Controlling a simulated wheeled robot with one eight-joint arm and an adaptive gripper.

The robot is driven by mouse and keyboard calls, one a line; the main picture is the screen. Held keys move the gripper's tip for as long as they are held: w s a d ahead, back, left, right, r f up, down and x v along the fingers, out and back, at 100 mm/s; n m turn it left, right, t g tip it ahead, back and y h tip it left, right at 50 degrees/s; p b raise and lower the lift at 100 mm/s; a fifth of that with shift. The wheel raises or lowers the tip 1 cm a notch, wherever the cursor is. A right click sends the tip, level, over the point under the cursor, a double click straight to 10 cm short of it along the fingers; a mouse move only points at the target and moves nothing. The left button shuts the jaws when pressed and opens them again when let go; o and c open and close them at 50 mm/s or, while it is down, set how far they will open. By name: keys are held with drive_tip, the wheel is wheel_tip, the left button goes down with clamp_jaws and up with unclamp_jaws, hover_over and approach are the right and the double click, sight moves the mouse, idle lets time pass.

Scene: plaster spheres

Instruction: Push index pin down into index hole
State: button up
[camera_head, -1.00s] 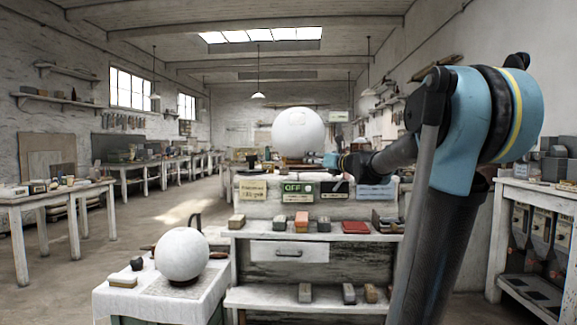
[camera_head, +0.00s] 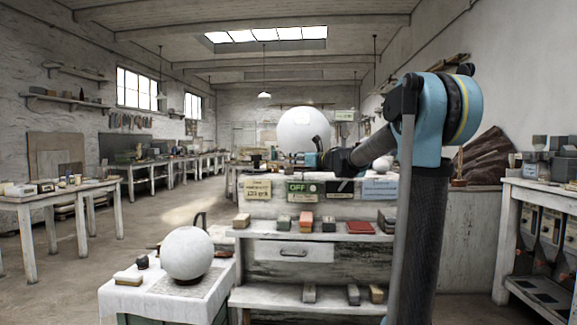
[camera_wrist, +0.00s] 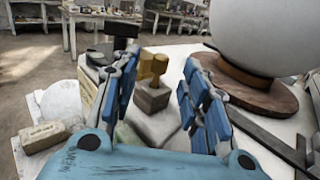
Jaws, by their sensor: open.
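A brass-coloured knob (camera_wrist: 153,66), which looks like the index pin, stands upright on a small grey-brown block (camera_wrist: 152,97) in the wrist view. My gripper (camera_wrist: 160,72) is open, its blue-padded fingers to the left and right of the knob in the picture. I cannot tell whether they touch it. The index hole cannot be made out. A large white sphere (camera_wrist: 270,30) rests on a round wooden base (camera_wrist: 255,92) to the right of the fingers. In the head view my gripper (camera_head: 317,152) is at the lower right of the bench sphere (camera_head: 303,128).
A dark flat bar (camera_wrist: 265,135) lies right of my gripper. A pale block (camera_wrist: 44,134) lies to the left. A second sphere (camera_head: 187,253) stands on a cloth-covered table (camera_head: 160,303). Blocks sit on the bench shelf (camera_head: 270,232). The floor at left has free room.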

drive_tip(key=shift+x, duration=3)
drive_tip(key=shift+d+r, duration=0.1)
clamp_jaws()
